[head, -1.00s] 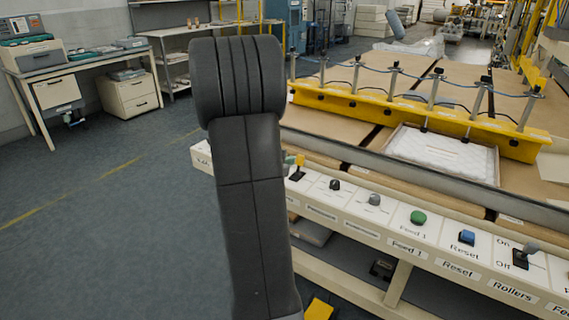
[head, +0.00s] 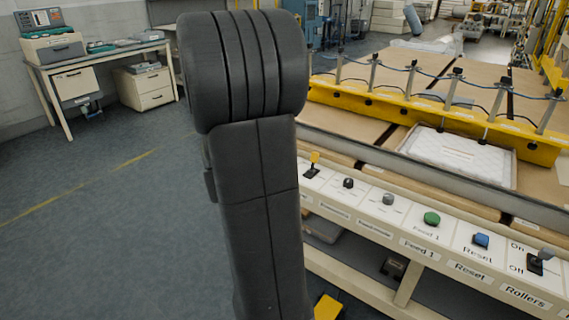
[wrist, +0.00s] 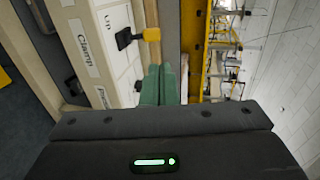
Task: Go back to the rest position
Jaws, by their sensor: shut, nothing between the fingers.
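My gripper (wrist: 160,85) shows in the wrist view as two green fingers pressed together, with nothing between them. They point toward the white control panel (wrist: 119,62) and its wooden edge. Beside them is a black lever with a yellow tip (wrist: 130,38). In the head view my dark arm stands upright near the middle, and my gripper is hidden behind it.
The control panel (head: 409,222) runs along the machine's front, with a green button (head: 432,219), a blue button (head: 481,240) and a black switch (head: 541,262). A yellow bar (head: 430,117) crosses the machine. A desk (head: 95,68) stands at left. The floor (head: 120,230) at left is clear.

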